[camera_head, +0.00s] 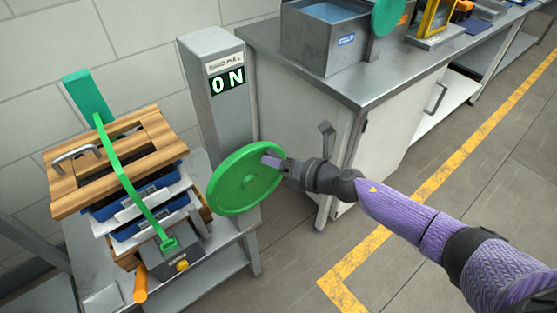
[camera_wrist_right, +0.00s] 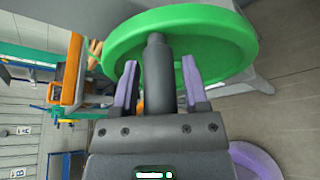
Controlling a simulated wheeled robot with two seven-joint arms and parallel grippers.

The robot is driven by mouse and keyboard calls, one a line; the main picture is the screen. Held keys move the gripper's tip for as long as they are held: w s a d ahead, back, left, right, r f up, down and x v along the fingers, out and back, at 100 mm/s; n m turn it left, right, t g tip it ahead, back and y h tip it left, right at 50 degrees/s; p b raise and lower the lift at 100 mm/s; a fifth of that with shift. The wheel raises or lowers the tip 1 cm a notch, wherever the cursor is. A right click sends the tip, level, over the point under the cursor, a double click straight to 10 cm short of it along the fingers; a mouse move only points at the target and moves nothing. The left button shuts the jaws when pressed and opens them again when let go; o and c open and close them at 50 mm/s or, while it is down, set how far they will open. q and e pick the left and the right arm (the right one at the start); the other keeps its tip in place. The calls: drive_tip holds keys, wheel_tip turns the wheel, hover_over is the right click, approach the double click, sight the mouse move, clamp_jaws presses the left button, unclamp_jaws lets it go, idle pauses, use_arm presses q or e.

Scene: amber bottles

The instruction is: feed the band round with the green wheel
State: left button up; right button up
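The green wheel (camera_head: 245,180) is at the front of the grey post (camera_head: 222,100), whose sign reads ON. It also fills the top of the right wrist view (camera_wrist_right: 200,32). My right gripper (camera_head: 273,162) is at the wheel's right part. In the right wrist view its purple fingers (camera_wrist_right: 158,85) stand apart on either side of a dark round-ended handle (camera_wrist_right: 157,65), with narrow gaps visible. The green band (camera_head: 122,165) runs over a wooden-framed stack (camera_head: 112,160) from a green plate (camera_head: 88,95) down to a grey box (camera_head: 168,262). My left gripper is not in view.
The stack holds blue trays (camera_head: 140,205) and stands on a grey bench (camera_head: 215,240). An orange-handled part (camera_head: 141,283) sticks out in front. A workbench (camera_head: 350,80) with a grey bin (camera_head: 325,35) stands to the right. The floor beyond is clear, with yellow lines.

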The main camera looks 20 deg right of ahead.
drive_tip(key=shift+o, duration=0.7)
drive_tip(key=shift+d, duration=0.1)
drive_tip(key=shift+s+d+r, duration=0.15)
drive_tip(key=shift+s+d, duration=0.05)
drive_tip(key=shift+s, duration=0.1)
drive_tip(key=v, duration=0.9)
drive_tip(key=shift+p, duration=0.45)
